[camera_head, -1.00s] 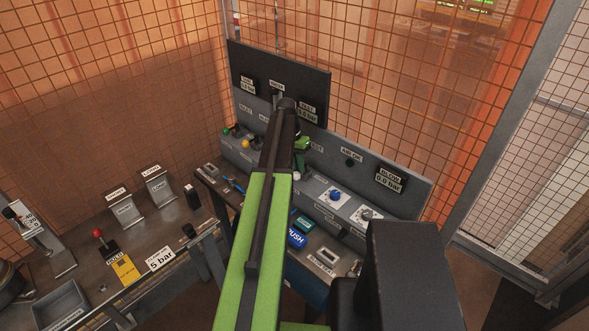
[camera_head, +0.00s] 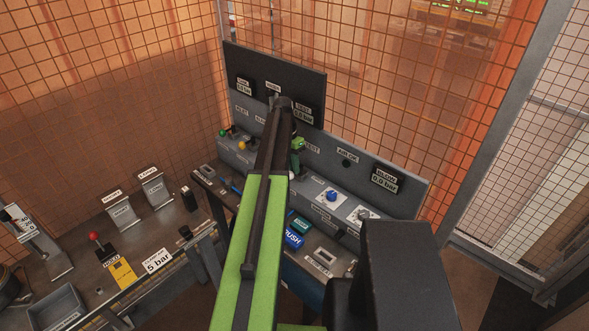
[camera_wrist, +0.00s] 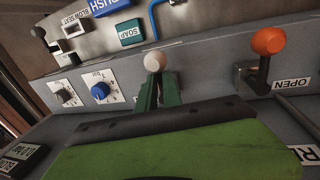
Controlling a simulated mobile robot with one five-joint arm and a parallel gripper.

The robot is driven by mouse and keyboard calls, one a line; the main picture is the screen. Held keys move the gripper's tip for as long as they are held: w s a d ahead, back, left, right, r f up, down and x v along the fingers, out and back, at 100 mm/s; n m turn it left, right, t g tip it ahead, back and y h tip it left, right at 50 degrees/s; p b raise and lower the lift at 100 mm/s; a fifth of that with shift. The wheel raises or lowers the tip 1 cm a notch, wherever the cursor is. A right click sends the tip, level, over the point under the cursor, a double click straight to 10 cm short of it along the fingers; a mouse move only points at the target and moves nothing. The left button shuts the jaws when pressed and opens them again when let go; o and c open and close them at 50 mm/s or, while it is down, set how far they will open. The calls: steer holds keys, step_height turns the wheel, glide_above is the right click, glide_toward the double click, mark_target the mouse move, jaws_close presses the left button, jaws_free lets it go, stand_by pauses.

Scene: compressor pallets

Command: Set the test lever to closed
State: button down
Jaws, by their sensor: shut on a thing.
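The test lever, with a cream ball knob (camera_wrist: 155,62), stands upright in the wrist view on the grey sloped panel. My gripper (camera_wrist: 158,88) has its dark green fingers shut on the lever's stem just below the knob.
A blue dial (camera_wrist: 100,91) lies left. Green (camera_head: 222,133) and yellow (camera_head: 237,142) knobs are farther along the panel. Wire mesh (camera_head: 420,120) stands behind.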

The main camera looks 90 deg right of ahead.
steer(key=c, duration=1.5)
jaws_free()
steer(key=shift+w+a, duration=0.2)
steer(key=shift+w, duration=0.15)
steer(key=shift+a+r, duration=0.1)
steer(key=shift+s, duration=0.1)
step_height(320, 180, up, 17)
steer(key=w+d+p, duration=0.2)
steer(key=p, duration=1.5)
steer(key=shift+w+d, duration=0.2)
steer(key=shift+w, duration=0.1)
